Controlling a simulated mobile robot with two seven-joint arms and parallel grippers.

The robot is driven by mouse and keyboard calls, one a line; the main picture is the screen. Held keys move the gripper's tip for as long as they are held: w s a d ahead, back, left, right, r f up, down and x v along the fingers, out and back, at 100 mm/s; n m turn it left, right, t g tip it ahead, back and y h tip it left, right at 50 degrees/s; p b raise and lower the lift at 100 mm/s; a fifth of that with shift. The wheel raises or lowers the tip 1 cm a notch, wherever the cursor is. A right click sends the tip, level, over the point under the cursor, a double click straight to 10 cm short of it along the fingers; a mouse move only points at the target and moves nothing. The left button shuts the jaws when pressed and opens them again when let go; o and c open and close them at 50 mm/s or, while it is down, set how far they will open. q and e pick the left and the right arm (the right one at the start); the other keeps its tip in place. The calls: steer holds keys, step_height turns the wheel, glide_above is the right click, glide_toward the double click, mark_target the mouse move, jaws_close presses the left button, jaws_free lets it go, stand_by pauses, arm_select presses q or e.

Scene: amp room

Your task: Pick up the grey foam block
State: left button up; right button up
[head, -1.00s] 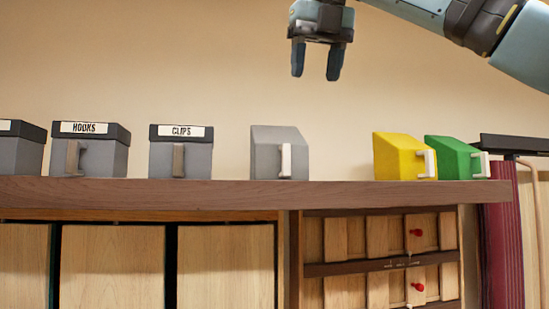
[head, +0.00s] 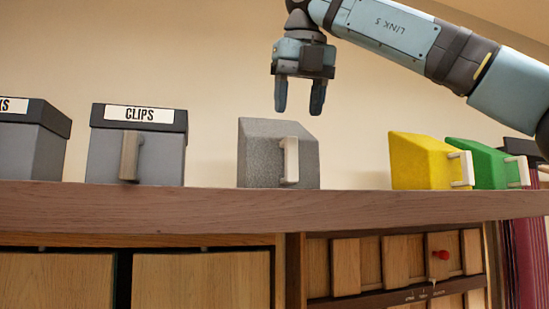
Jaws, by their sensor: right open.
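The grey foam block (head: 264,155) stands on the wooden shelf (head: 230,210), near the middle of the head view. It has a sloped top and a pale upright handle (head: 291,160) on its front. My right gripper (head: 299,97) is open and empty, pointing down. In the picture its fingertips are just above the block's top right part, apart from it; the depth between them is hard to tell. My left gripper is not in view.
A grey box labelled CLIPS (head: 137,145) and another dark-lidded box (head: 33,140) stand to the left. A yellow block (head: 422,160) and a green block (head: 490,165) with handles stand to the right. Shelf space is free on both sides of the grey block.

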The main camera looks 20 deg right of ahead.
mark_target(293, 148)
steer(key=x, duration=0.2)
steer(key=w+x, duration=0.1)
steer(key=x, duration=0.2)
steer(key=shift+p, duration=0.4)
step_height(293, 148, down, 2)
steer(key=shift+f+p, duration=0.2)
steer(key=shift+p, duration=0.25)
steer(key=shift+w+d+f, duration=0.1)
steer(key=shift+w+f, duration=0.55)
steer(key=shift+f, duration=0.1)
steer(key=shift+w+f, duration=0.1)
steer(key=shift+c, duration=0.9)
steer(key=shift+s, duration=0.25)
steer(key=c, duration=0.3)
jaws_close()
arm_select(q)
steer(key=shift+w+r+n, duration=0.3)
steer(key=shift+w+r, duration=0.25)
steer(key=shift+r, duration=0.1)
